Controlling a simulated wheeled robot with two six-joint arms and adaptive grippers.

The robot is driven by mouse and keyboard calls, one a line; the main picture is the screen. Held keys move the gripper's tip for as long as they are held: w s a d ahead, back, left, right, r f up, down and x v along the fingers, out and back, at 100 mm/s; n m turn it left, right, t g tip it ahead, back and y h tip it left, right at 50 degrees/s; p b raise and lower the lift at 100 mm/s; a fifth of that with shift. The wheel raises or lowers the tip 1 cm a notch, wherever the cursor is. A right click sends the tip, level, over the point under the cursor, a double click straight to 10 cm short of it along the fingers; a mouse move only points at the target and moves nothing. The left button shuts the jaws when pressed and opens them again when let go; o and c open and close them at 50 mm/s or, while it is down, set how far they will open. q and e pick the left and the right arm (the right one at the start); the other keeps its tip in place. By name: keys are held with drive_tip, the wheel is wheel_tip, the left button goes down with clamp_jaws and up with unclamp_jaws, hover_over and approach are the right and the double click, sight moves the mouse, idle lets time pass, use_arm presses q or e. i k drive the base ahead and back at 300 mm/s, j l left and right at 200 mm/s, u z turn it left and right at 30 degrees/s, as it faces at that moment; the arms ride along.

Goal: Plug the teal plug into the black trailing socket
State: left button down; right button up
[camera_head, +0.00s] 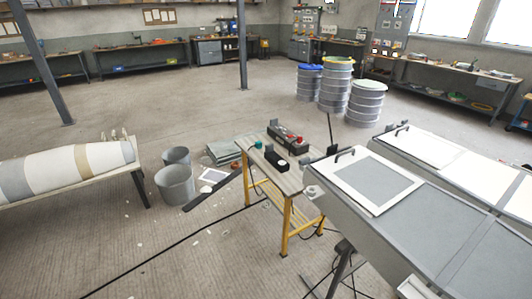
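A small teal plug (258,144) sits near the left back edge of a narrow bench top with yellow legs (285,218). A dark cable seems to curve down from near the plug at the bench's left side. A black block that looks like the trailing socket (275,161) lies on the same bench, nearer the camera and a little right of the plug, with a pale round spot beside it. The plug and the socket are apart. Neither of my grippers can be made out in the head view.
A black open box with red items (289,137) stands at the bench's back right. Pale mould panels (375,182) crowd the right. Two grey buckets (175,185) stand left on the floor. Drums (335,88) stand behind. A black cable (180,247) crosses the floor.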

sight(281, 165)
drive_tip(key=i+j+z, duration=0.2)
drive_tip(key=i+j, duration=0.3)
drive_tip(key=i, duration=0.2)
drive_tip(key=i+j+z, duration=0.15)
drive_tip(key=i+j, duration=0.45)
drive_tip(key=i+j+z, duration=0.2)
drive_tip(key=i+j, duration=0.45)
drive_tip(key=i+j+z, duration=0.2)
drive_tip(key=i+j, duration=0.35)
drive_tip(key=j, duration=0.2)
